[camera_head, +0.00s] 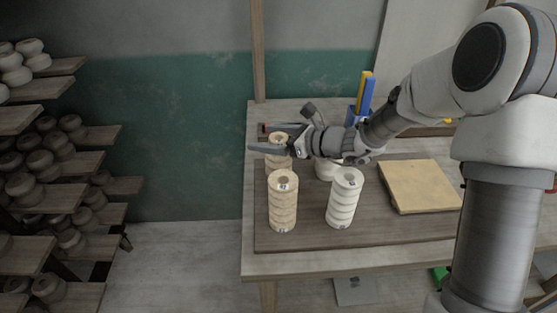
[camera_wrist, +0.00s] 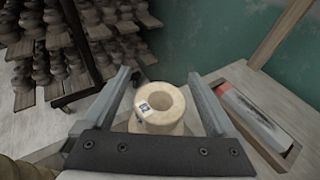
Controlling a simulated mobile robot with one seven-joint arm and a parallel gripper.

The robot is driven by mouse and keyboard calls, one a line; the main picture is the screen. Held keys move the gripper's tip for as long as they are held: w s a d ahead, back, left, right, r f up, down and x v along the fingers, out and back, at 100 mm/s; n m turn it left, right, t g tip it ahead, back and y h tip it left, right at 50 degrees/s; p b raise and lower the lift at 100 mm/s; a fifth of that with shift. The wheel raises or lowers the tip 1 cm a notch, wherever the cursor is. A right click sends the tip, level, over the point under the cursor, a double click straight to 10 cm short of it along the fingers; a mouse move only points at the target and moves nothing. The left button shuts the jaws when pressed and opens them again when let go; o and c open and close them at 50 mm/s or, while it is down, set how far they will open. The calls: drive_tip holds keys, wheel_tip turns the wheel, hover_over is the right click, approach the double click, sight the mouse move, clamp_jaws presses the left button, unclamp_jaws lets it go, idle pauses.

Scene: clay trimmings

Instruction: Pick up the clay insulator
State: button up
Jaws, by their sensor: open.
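A beige ribbed clay insulator (camera_head: 278,138) stands upright at the back left of the table, partly hidden by my gripper (camera_head: 270,148). In the wrist view its round top, with a central hole and a small label, shows as the insulator (camera_wrist: 160,106) between the two fingers of my gripper (camera_wrist: 159,78). The fingers are open, with a visible gap on both sides of it; I see no grip on it. Another beige insulator (camera_head: 283,205) stands in front of it, and a white one (camera_head: 344,203) stands to the right. A further white piece (camera_head: 328,170) is partly hidden behind my wrist.
The pieces stand on a dark board (camera_head: 310,236) on the wooden table (camera_head: 262,262). A tan slab (camera_head: 420,184) lies at right. A blue holder (camera_head: 357,117) stands at the back. A long grey block (camera_wrist: 255,110) lies right of my gripper. Racks of pottery (camera_head: 60,160) stand at left.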

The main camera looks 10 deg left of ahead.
clamp_jaws()
idle(0.4)
drive_tip(key=shift+r, duration=0.1)
wheel_tip(320, 180, up, 10)
drive_tip(key=p, duration=0.2)
idle(0.4)
